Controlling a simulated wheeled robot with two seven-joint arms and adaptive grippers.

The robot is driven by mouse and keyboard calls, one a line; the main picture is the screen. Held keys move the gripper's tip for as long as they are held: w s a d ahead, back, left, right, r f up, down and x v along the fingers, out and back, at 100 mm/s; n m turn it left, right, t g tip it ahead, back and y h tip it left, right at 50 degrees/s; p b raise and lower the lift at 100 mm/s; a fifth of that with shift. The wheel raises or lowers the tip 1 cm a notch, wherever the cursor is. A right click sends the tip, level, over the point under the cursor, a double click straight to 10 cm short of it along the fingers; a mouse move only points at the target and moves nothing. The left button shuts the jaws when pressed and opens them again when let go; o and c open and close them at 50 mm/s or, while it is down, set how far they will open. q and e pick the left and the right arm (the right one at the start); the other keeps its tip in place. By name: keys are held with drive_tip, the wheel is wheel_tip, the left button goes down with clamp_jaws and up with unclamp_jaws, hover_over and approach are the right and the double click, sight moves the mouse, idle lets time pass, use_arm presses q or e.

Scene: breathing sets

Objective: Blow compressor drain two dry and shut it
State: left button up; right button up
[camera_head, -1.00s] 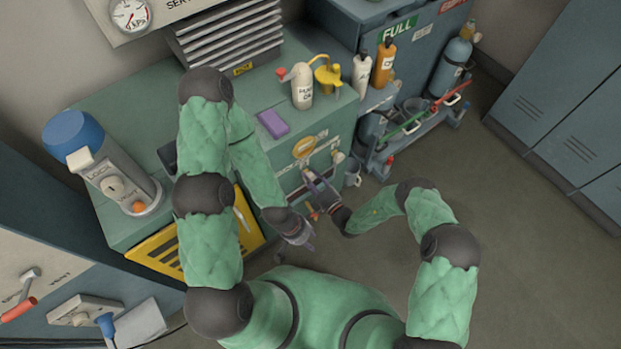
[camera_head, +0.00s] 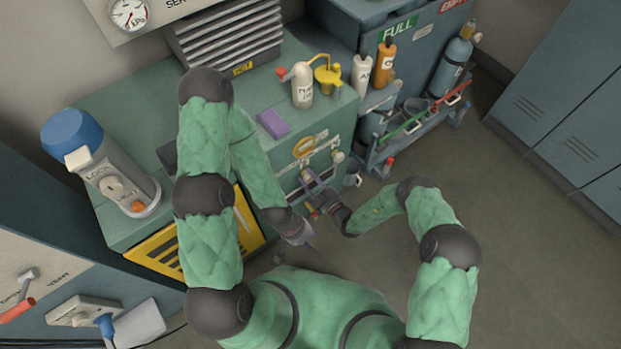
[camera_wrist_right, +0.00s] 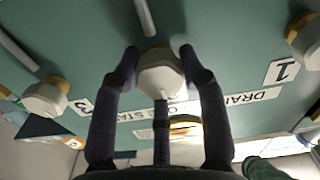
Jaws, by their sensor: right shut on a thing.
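In the right wrist view, a white faceted drain knob (camera_wrist_right: 160,72) with a yellowish collar sits on the green panel (camera_wrist_right: 225,60), between knobs labelled 3 and 1. Its own number is hidden. My right gripper (camera_wrist_right: 158,55) has its fingers on both sides of this middle knob and is shut on it. In the head view my right gripper (camera_head: 312,182) is at the cabinet front, below the yellow oval (camera_head: 303,147). My left gripper (camera_head: 303,236) hangs lower, in front of the cabinet and apart from the knobs; its finger opening is too small to tell.
Knob 3 (camera_wrist_right: 45,97) and knob 1 (camera_wrist_right: 303,40) flank the held one. A cylinder rack (camera_head: 415,125) is at the right. Floor beyond is free.

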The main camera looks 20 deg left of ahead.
drive_tip(key=shift+s+a+r+m, duration=0.15)
drive_tip(key=shift+s+m, duration=0.05)
drive_tip(key=shift+m, duration=0.3)
drive_tip(key=o, duration=1.2)
drive_tip(key=shift+c, duration=0.2)
drive_tip(key=shift+w, duration=0.1)
drive_tip(key=v, duration=1.2)
